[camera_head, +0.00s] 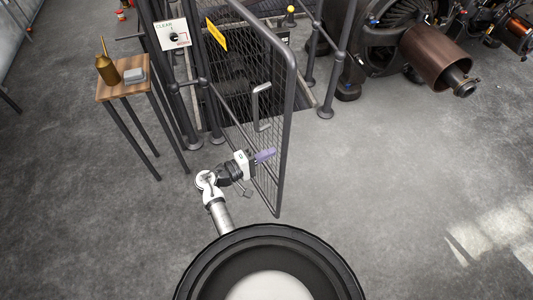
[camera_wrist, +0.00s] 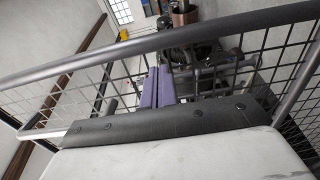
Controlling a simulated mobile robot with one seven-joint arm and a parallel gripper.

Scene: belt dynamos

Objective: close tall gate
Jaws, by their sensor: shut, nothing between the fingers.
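The tall gate (camera_head: 286,130) is a grey tube frame filled with wire mesh. In the head view it stands swung open towards me, its free edge out over the floor. A pale handle (camera_head: 261,106) shows on the gate. My gripper (camera_head: 265,155), with purple fingers, is shut and empty. It is at the gate's lower mesh, below the handle; I cannot tell whether it touches. In the wrist view the shut fingers (camera_wrist: 158,88) appear against the mesh, and a gate tube (camera_wrist: 200,30) crosses the picture. The gate's hinges are not clear.
A railed opening with a dark pit (camera_head: 240,85) lies behind the gate. A small wooden table (camera_head: 124,84) with a brass oil can (camera_head: 107,66) and a grey box (camera_head: 134,76) stands left. A sign (camera_head: 174,34) hangs by the posts. Machinery (camera_head: 435,55) stands right; floor there is clear.

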